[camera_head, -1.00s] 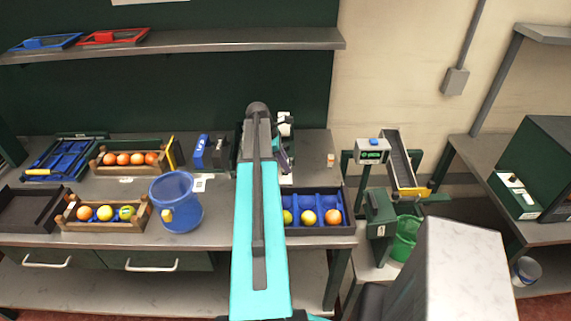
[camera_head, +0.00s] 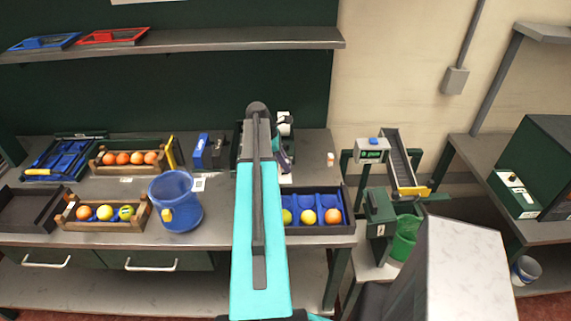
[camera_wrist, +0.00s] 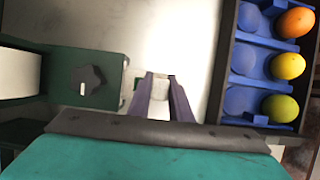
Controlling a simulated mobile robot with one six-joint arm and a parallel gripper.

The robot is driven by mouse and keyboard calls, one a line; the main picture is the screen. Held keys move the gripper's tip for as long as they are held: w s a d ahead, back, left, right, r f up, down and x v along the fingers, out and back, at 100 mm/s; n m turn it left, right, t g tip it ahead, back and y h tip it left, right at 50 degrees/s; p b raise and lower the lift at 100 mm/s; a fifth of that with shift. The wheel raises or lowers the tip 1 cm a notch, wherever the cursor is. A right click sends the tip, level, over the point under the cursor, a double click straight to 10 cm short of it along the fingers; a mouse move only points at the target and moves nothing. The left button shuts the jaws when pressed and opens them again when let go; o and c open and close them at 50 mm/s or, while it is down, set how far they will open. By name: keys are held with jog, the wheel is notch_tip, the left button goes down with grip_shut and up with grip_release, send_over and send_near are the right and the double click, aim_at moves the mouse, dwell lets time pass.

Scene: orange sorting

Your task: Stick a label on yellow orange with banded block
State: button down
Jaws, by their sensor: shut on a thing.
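My gripper (camera_wrist: 161,98) is shut on a small pale block (camera_wrist: 160,84), with a bit of green showing beside it. Its bands cannot be made out. The gripper is mostly hidden behind my arm in the head view, where part of it (camera_head: 284,160) shows. The yellow orange (camera_wrist: 287,66) lies in the middle row of the blue-lined tray (camera_wrist: 217,70), right of my gripper and apart from it. It also shows in the head view (camera_head: 308,217). A redder orange (camera_wrist: 296,22) and a greenish one (camera_wrist: 280,108) lie on either side of it.
A green device with a black knob (camera_wrist: 88,80) stands close left of my gripper. A white roll (camera_head: 284,128) shows behind my arm. A small orange-and-white item (camera_head: 330,159) stands on the bench. A blue bucket (camera_head: 176,203) and fruit crates (camera_head: 104,225) stand left.

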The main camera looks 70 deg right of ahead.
jog(key=shift+f, duration=0.5)
dwell(2.1)
jog(key=shift+r, duration=0.1)
jog(key=shift+r+p, duration=0.9)
jog(key=shift+r, duration=2.6)
